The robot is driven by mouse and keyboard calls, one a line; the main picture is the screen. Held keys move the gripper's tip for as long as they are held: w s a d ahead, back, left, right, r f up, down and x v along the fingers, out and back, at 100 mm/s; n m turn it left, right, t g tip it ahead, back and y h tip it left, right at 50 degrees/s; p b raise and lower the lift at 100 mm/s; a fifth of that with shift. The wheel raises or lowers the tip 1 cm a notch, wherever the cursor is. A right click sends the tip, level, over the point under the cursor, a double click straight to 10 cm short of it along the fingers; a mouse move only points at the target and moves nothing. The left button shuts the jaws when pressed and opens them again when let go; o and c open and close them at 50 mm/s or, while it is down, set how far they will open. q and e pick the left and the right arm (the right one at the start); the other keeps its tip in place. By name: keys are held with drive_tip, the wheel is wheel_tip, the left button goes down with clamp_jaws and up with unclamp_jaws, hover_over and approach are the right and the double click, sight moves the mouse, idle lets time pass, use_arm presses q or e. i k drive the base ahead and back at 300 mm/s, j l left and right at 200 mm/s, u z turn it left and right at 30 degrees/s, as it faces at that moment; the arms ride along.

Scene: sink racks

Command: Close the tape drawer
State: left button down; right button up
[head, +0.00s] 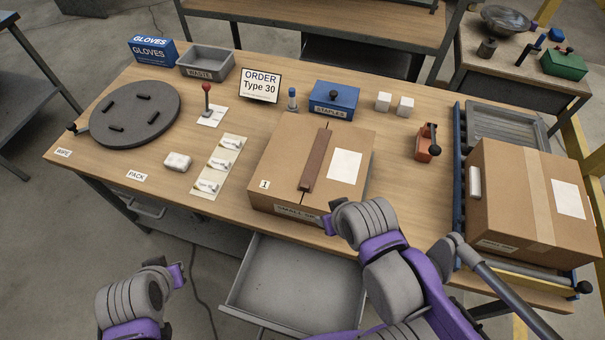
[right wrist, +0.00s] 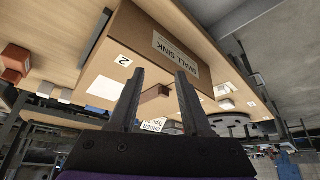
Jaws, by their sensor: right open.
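The grey metal drawer (head: 285,285) is pulled out from under the front edge of the table and looks empty where its floor shows. My right arm hides its right part. I cannot read a tape label on it. My right gripper (head: 331,225) is above the drawer's back right area, close to the front of the cardboard box. In the right wrist view its two fingers (right wrist: 160,95) are apart with nothing clearly between them. My left gripper (head: 178,272) is left of the drawer, in front of the table, apart from it. Its finger gap is not clear.
The cardboard box (head: 270,187) stands at the table's front edge above the drawer, with a brown strip on top. It also shows in the right wrist view (right wrist: 140,45). Another box (head: 520,205) sits on rollers at right. A second drawer (head: 148,208) is under the table's left.

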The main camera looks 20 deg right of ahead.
sight(284, 287)
drive_tip(key=k+z, duration=0.25)
drive_tip(key=k, duration=0.85)
